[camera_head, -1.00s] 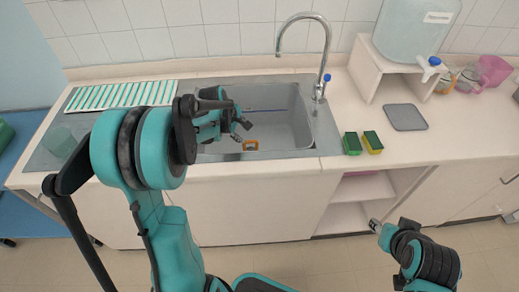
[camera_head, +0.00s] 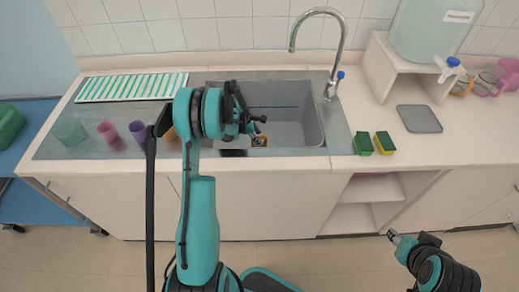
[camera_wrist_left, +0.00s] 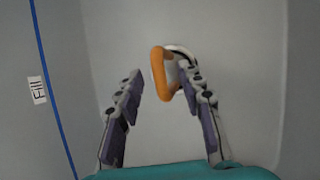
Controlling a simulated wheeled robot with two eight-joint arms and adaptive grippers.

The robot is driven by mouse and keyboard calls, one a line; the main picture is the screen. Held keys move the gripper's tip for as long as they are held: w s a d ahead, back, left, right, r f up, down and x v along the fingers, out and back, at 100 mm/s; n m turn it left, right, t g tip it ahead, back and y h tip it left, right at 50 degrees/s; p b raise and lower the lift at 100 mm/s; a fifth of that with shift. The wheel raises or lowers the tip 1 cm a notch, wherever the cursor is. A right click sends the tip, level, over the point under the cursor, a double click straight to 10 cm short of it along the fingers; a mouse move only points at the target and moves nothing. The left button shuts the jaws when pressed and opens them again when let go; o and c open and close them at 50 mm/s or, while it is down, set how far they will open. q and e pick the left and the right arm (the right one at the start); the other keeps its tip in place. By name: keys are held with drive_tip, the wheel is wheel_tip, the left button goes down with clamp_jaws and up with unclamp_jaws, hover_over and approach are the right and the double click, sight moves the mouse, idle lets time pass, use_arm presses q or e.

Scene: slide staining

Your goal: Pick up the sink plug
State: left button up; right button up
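The sink plug, with an orange loop handle (camera_head: 261,141), lies in the grey sink (camera_head: 300,130). In the left wrist view its orange loop (camera_wrist_left: 160,74) stands in front of a round white and dark part. My left gripper (camera_head: 256,126) reaches down into the sink. In the wrist view the left gripper (camera_wrist_left: 160,82) is open, with the loop around the level of its fingertips, nearer the right finger. Contact cannot be told. My right gripper (camera_head: 393,237) is in front of the counter at lower right, too small to read.
A tap (camera_head: 333,60) rises behind the sink. A green sponge (camera_head: 363,143) and a yellow-green sponge (camera_head: 384,143) lie right of it, near a grey mat (camera_head: 419,119). Several cups, including a pink one (camera_head: 106,131), stand left. A water dispenser (camera_head: 430,30) is at the back right.

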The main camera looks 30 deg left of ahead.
use_arm(q)
drive_tip(key=x, duration=0.2)
drive_tip(key=shift+w+f, duration=0.15)
drive_tip(key=shift+f, duration=0.15)
drive_tip(key=shift+r, duration=0.1)
clamp_jaws()
